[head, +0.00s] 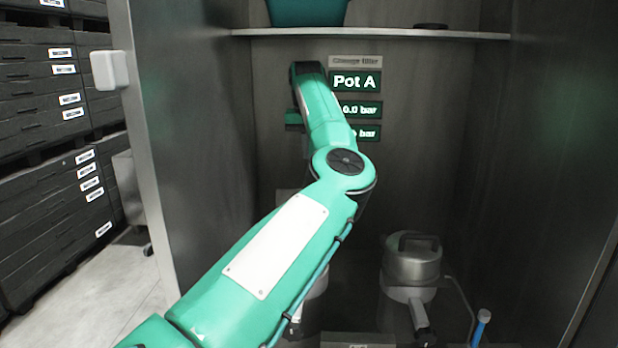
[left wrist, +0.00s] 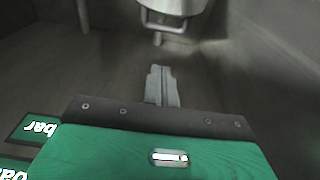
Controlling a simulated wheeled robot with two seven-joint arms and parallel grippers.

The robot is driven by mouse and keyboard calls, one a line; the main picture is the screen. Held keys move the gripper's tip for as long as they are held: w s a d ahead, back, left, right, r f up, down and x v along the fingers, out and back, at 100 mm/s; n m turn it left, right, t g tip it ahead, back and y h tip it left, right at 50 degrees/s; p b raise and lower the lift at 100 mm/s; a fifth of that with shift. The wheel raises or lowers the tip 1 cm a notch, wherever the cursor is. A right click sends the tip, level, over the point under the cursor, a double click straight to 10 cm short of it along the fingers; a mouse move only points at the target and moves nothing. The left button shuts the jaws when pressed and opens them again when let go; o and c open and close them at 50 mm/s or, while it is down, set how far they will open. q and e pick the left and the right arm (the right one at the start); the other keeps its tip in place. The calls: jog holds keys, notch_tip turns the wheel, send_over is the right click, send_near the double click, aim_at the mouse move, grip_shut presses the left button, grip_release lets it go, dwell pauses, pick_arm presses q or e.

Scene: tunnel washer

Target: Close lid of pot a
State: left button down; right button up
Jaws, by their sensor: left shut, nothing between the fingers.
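My left arm reaches into the cabinet in the head view and hides much of the space below the green "Pot A" sign (head: 355,81). A metal pot (head: 312,305) shows only in part behind my arm; its lid is hidden or cannot be made out. A second metal pot (head: 411,262) at the right has its lid down, with a dark handle on top. In the left wrist view my left gripper (left wrist: 161,86) is shut and empty. A metal vessel with a bracket-like handle (left wrist: 172,18) is beyond the fingertips, apart from them; I cannot tell which pot it is.
Cabinet walls stand on both sides. Black crates (head: 50,200) are stacked outside at left.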

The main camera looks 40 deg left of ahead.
pick_arm(q)
jog(key=f+p, duration=0.1)
jog(key=f, duration=0.2)
jog(key=f+p, duration=0.2)
jog(key=f, duration=0.1)
jog(key=s+d+f+p, duration=0.1)
jog(key=f, duration=0.2)
jog(key=shift+s, duration=0.1)
jog(key=shift+s+d+r+p, duration=0.1)
jog(key=shift+s+d+p, duration=0.4)
jog(key=shift+s+p, duration=0.05)
